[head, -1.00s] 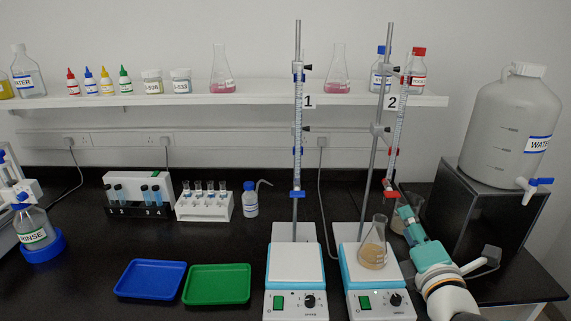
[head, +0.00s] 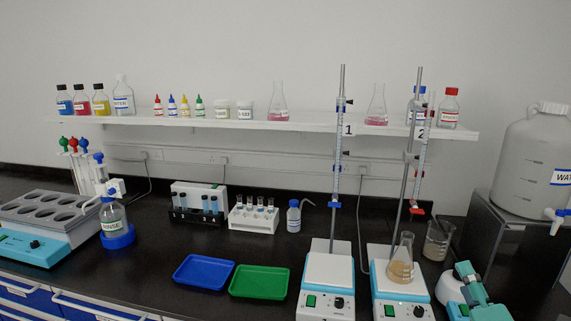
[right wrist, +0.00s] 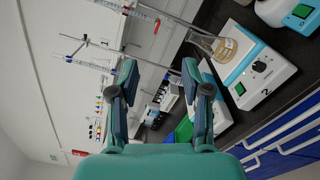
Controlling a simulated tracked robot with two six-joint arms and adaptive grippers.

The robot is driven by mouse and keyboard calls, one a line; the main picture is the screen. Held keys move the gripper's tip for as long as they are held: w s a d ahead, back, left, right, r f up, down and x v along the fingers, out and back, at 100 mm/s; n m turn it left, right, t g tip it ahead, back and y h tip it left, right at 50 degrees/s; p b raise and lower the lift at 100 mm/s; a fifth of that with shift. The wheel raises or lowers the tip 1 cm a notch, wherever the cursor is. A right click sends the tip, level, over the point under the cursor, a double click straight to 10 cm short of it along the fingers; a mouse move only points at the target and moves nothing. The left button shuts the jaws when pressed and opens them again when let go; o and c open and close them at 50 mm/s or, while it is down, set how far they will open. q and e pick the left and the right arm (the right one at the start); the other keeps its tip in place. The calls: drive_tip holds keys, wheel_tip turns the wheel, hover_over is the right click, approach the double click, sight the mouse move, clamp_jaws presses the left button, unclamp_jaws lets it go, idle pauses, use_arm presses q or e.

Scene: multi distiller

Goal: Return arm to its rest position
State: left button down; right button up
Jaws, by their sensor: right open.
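My right gripper (head: 467,280) is at the lower right of the head view, right of stirrer 2 (head: 404,287). Its teal fingers are spread and empty in the right wrist view (right wrist: 163,92). A conical flask with tan liquid (head: 401,268) stands upright on stirrer 2, apart from my gripper. The same flask (right wrist: 222,49) shows at the upper right of the right wrist view. My left gripper is in neither view.
A glass beaker (head: 437,241) stands behind my right gripper. Burette 2 (head: 421,165) is clamped above the flask. The water carboy (head: 528,165) sits on a black stand (head: 505,245) at right. Blue (head: 204,272) and green (head: 259,282) trays lie left of stirrer 1 (head: 328,280).

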drive_tip(key=a+f+m+g+y, duration=0.1)
drive_tip(key=a+f+g+y, duration=0.4)
drive_tip(key=f, duration=1.1)
drive_tip(key=a+f+g, duration=0.3)
drive_tip(key=a+f, duration=0.4)
drive_tip(key=f, duration=0.9)
drive_tip(key=s+a+f+m+g+y, duration=0.1)
drive_tip(key=s+a+f+m+g, duration=0.3)
drive_tip(key=s+f+m, duration=0.3)
drive_tip(key=s+a+f+m+g+y, duration=0.2)
drive_tip(key=s+a+f+m+g, duration=0.3)
drive_tip(key=s+f+m, duration=0.3)
drive_tip(key=s+m, duration=0.3)
drive_tip(key=m, duration=0.3)
drive_tip(key=shift+a+f, duration=0.2)
drive_tip(key=shift+f, duration=0.05)
